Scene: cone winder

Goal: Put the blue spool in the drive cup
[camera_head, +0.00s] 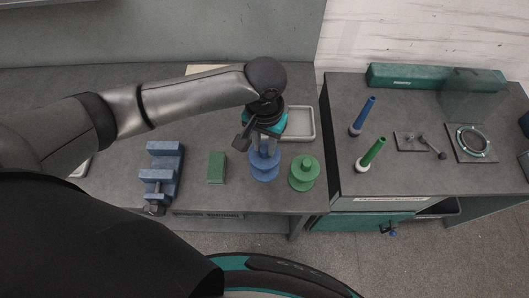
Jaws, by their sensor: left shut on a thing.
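My left gripper (265,143) points down and is shut on the top of the blue spool (264,170). The fingers partly hide the spool's upper part. The spool is upright at the front right of the left table; I cannot tell whether its base touches the surface. A round cup-like part with a green ring (473,141) sits on a plate at the far right, under or beside a clear cover; it may be the drive cup, but I cannot tell for sure. My right gripper is not in view.
A green spool (304,172) stands just right of the blue one. A shallow tray (299,124) lies behind. A green block (217,167) and a blue stepped holder (162,171) are to the left.

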